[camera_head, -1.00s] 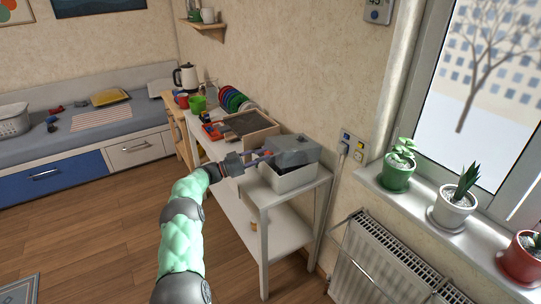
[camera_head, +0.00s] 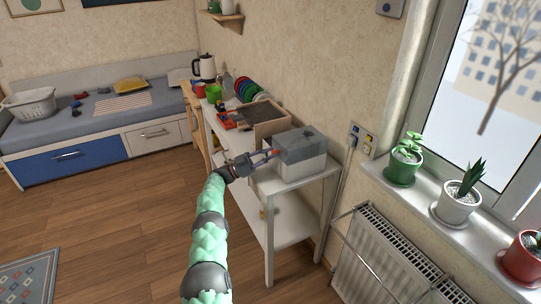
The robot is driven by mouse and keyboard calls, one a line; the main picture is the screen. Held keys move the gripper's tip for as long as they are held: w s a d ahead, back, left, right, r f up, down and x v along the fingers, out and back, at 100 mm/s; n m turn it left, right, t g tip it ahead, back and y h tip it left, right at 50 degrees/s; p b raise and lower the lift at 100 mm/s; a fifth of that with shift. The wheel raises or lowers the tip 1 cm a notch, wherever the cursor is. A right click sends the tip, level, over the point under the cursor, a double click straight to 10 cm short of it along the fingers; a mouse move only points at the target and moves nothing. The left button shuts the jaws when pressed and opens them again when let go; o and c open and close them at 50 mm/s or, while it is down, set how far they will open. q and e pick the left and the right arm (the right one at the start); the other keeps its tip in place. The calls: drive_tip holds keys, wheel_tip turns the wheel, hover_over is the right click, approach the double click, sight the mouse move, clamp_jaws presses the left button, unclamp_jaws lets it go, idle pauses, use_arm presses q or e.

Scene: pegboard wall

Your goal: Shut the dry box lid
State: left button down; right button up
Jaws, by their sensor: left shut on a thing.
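The dry box has a white lower part (camera_head: 301,171) and a grey see-through lid (camera_head: 299,144). It stands at the near end of the white shelf table. The lid lies down over the box and looks level with its rim; I cannot tell whether any gap is left. My left gripper (camera_head: 273,153) reaches in from the left and is shut on the lid at its left side. Its fingertips hide the part of the lid they hold. My right gripper is not in view.
A wooden tray (camera_head: 271,130) stands just behind the box on the table (camera_head: 318,180). Colored spools (camera_head: 246,91), cups and a kettle (camera_head: 204,68) are farther back. A wall socket panel (camera_head: 362,138) and radiator (camera_head: 385,250) are at the right.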

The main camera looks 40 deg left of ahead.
use_arm(q)
drive_tip(key=shift+d+f, duration=0.15)
drive_tip(key=shift+f, duration=0.2)
drive_tip(key=c, duration=1.3)
unclamp_jaws()
drive_tip(key=shift+c, duration=0.2)
drive_tip(key=shift+r, duration=0.15)
drive_tip(key=shift+s, duration=0.1)
drive_tip(key=v, duration=0.7)
drive_tip(key=shift+a, duration=0.2)
drive_tip(key=shift+s, duration=0.1)
drive_tip(key=shift+f, duration=0.25)
